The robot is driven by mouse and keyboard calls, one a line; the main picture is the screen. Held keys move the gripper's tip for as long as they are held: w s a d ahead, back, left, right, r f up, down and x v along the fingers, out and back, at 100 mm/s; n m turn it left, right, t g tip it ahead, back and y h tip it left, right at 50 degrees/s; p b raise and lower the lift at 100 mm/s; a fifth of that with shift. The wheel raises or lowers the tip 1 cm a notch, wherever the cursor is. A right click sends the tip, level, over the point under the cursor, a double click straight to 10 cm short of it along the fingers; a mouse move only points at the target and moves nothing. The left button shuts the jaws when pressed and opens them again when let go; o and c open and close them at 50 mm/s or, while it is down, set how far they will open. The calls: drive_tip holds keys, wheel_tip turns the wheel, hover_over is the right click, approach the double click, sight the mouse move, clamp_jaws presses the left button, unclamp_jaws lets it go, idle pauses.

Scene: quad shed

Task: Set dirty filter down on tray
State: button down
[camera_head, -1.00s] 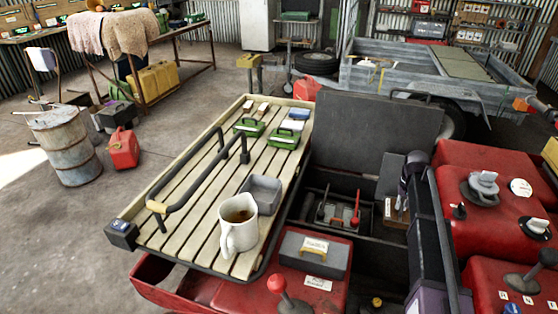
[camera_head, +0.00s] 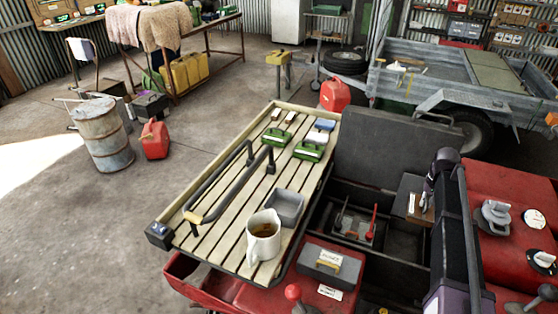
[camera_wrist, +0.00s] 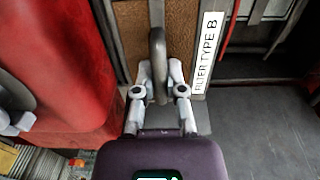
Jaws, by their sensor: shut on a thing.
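My gripper (camera_wrist: 157,90) is shut on the dark grey upright handle (camera_wrist: 157,50) of a brown filter in the wrist view. In the head view the brown filter (camera_head: 427,214) is at the right side of the dark open bay, under my arm; my fingers are mostly hidden there. I cannot tell whether it is lifted clear. A small grey open tray (camera_head: 288,204) sits on the slatted rack (camera_head: 208,240), left of the bay, and looks empty.
A white mug (camera_head: 263,240) of brown liquid stands in front of the tray. A black bar handle (camera_head: 232,190) and green-framed blocks (camera_head: 308,149) are also on the rack. A raised dark lid (camera_head: 385,150) stands behind the bay. A grey box (camera_head: 324,258) sits in front.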

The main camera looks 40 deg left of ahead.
sight(427, 201)
wheel_tip(427, 201, up, 13)
drive_tip(key=p, duration=1.2)
